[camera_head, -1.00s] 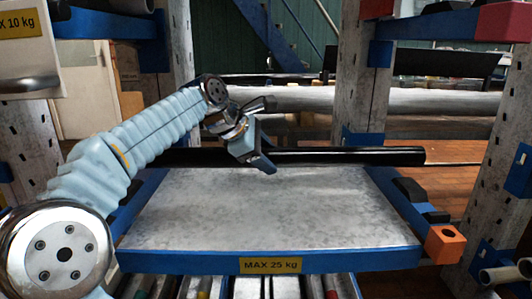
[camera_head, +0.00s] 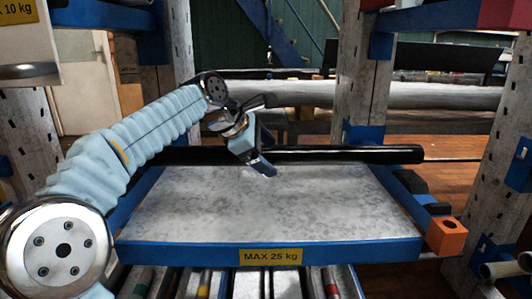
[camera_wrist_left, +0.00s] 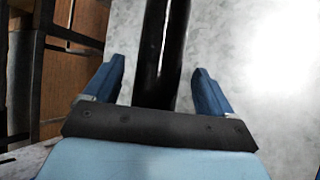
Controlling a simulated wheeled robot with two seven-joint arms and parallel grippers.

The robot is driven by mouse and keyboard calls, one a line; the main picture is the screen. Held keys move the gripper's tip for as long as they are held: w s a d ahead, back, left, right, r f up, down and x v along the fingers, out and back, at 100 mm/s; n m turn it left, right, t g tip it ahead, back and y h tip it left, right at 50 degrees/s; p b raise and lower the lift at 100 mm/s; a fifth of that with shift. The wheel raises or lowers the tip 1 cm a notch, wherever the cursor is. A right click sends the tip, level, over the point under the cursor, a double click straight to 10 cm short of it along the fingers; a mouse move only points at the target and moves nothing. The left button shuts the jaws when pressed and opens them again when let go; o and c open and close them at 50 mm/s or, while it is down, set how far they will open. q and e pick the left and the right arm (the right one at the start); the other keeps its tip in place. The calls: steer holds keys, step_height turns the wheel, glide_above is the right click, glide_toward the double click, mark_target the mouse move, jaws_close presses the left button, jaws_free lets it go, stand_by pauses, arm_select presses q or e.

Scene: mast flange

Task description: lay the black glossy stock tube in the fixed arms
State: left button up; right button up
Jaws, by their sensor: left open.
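The black glossy stock tube (camera_head: 350,154) lies level, left to right, along the far edge of the grey tray (camera_head: 270,205) in the head view. My left gripper (camera_head: 262,168) is at the tube's middle, pointing down, with its tips by the tray's far edge. In the left wrist view the tube (camera_wrist_left: 165,50) runs between the two blue fingers of the gripper (camera_wrist_left: 160,72), with a gap on both sides. The gripper is open. I cannot tell for sure which parts are the fixed arms; a blue bar (camera_head: 395,195) with an orange end block runs along the tray's right side.
Blue-footed rack posts (camera_head: 362,80) stand behind, and a thick grey pipe (camera_head: 420,97) lies beyond the tube. The orange block (camera_head: 447,236) sticks out at the near right. A label (camera_head: 270,256) reads MAX 25 kg. The tray top is bare.

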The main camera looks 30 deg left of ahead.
arm_select(q)
steer(key=p+v, duration=0.1)
steer(key=v, duration=0.6)
steer(key=shift+r, duration=0.2)
steer(key=shift+s, duration=0.1)
stand_by(0.4)
